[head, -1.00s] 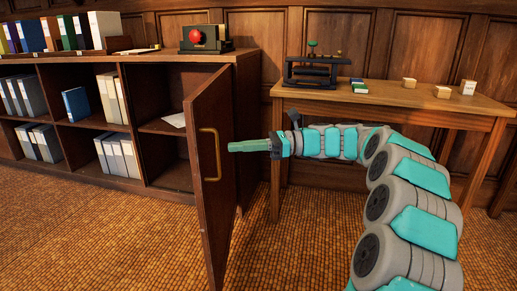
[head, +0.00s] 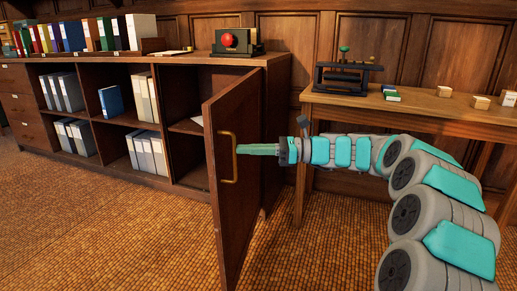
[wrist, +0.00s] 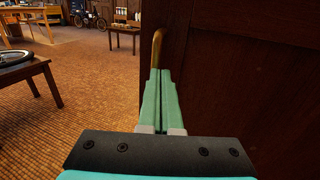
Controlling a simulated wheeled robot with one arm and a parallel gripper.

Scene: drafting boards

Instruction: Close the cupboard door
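The cupboard door (head: 245,190) is dark wood and stands swung open from the right end of the low shelf unit. Its brass handle (head: 235,172) is on the face turned towards my arm. My gripper (head: 239,149) points left at the upper part of the handle, its tips right beside it. I cannot tell whether the tips touch the handle or door.
The cupboard opening (head: 193,140) behind the door is partly visible. Binders fill the shelf unit (head: 95,140) to the left. A wooden table (head: 420,103) with small blocks stands right, behind my arm. The tiled floor (head: 120,235) in front is clear.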

